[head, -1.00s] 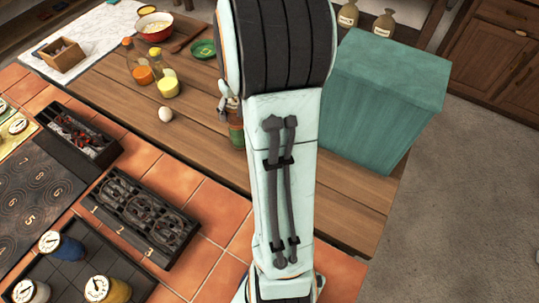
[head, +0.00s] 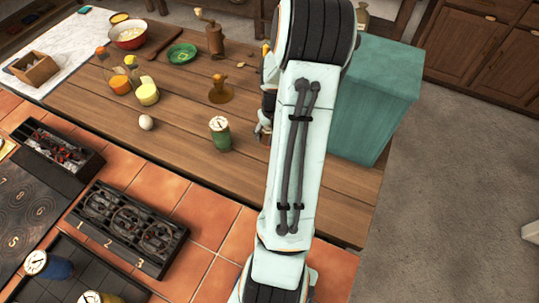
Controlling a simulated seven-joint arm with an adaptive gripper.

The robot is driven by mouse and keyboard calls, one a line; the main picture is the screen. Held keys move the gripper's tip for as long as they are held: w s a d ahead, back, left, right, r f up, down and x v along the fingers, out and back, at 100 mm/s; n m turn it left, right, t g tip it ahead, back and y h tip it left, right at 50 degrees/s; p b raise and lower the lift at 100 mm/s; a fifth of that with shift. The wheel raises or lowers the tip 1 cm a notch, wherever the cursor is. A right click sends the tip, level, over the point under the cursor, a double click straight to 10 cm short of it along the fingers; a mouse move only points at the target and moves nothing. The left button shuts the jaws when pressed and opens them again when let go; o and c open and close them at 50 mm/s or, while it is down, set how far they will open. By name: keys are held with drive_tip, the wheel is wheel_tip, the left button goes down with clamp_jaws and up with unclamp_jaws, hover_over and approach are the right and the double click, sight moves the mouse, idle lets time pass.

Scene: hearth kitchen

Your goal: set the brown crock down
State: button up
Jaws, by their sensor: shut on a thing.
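My gripper (head: 263,128) shows only in part at the left edge of my arm, above the wooden counter (head: 185,160). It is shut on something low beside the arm. A small brown patch (head: 265,141) shows just below the fingers and appears to be part of the brown crock. The rest of the crock is hidden behind my arm, and I cannot tell whether it touches the counter. A green jar with a white dial lid (head: 220,133) stands to the left of the gripper, apart from it.
A large teal box (head: 375,100) stands right of my arm. Bare wood lies between the egg and green jar.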

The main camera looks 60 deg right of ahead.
wheel_tip(320, 180, down, 8)
drive_tip(key=shift+r, duration=0.15)
idle(0.3)
drive_tip(key=o, duration=1.2)
